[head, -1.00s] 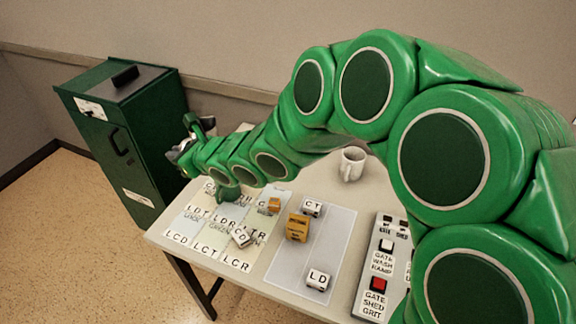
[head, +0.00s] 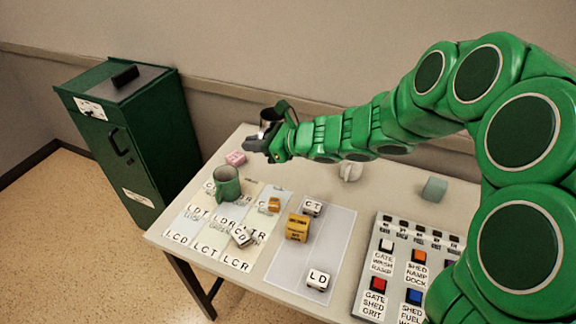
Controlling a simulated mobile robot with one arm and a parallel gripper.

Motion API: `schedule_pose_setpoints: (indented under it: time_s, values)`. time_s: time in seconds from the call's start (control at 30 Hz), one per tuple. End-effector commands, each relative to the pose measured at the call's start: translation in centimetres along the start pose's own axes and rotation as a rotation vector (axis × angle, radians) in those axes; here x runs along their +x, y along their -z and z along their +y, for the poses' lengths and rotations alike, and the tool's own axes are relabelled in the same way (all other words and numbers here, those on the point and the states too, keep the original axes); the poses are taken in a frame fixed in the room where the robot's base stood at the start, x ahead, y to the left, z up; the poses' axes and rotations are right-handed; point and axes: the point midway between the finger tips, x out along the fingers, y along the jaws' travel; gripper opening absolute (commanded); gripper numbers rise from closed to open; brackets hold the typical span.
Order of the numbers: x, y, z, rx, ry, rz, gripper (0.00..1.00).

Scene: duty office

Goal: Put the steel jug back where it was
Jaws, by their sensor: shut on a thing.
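The steel jug (head: 269,116) shows as a small grey, shiny shape at my gripper (head: 257,143), over the far left part of the table. My gripper is shut on it. Much of the jug is hidden by the gripper, and I cannot tell whether its base touches the table.
On the table (head: 325,188) stand a green mug (head: 227,185), a pink block (head: 236,157), a partly hidden white mug (head: 349,171) and a teal cylinder (head: 434,189). Lettered blocks, an orange box (head: 297,227) and a button panel (head: 400,265) lie nearer. A green cabinet (head: 140,150) stands left.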

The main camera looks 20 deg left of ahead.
Motion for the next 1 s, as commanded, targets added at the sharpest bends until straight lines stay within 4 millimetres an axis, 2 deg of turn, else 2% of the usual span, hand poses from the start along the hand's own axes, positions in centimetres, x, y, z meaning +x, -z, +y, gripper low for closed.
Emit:
schedule_pose_setpoints:
  time_s: [0.03, 0.2, 0.5, 1.0]
  values:
    - [-1.0, 0.7, -0.6, 0.000, 0.001, -0.001, 0.00]
    - [-3.4, 2.4, -1.5, -0.007, -0.012, -0.003, 0.00]
    - [-6.2, 4.5, -2.3, -0.013, -0.027, -0.006, 0.00]
    - [-4.3, 8.8, -1.8, -0.017, -0.027, -0.005, 0.00]
